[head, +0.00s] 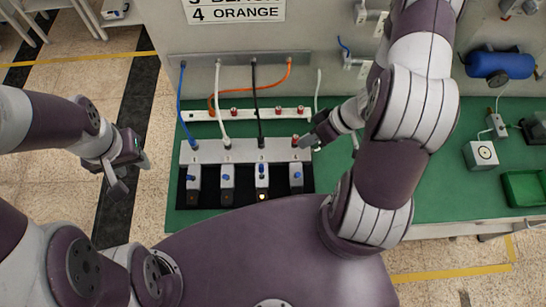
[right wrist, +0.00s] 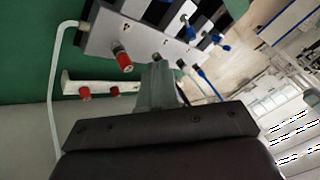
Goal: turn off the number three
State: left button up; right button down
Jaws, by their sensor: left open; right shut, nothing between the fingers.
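A grey strip (head: 243,150) numbered along its front has a black tray in front of it, holding grey switch boxes with blue knobs. The number three switch box (head: 262,180) has a yellow lit lamp at its front; no such glow shows on the others. A black cable (head: 257,105) runs down to the strip behind number three. My right gripper (head: 309,143) is shut and empty at the strip's right end, by a red plug (head: 295,140). In the right wrist view its closed fingers (right wrist: 157,72) are beside that plug (right wrist: 122,57). My left gripper (head: 131,175) is open and empty, left of the bench.
A white rail (head: 245,113) with red caps lies behind the strip. Blue, white and orange cables hang nearby. A blue cylinder (head: 500,65), a gauge box (head: 482,154) and a green bin (head: 525,188) stand at right. Green bench (head: 420,190) is clear between.

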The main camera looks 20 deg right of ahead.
aim_at(261, 171)
jog(key=x, duration=1)
jog(key=a, duration=0.1)
jog(key=s+a+r+p, duration=0.1)
jog(key=a, duration=0.1)
jog(key=shift+s, duration=0.1)
jog(key=shift+s+a, duration=0.15)
jog(key=shift+a, duration=0.15)
jog(key=shift+f, duration=0.1)
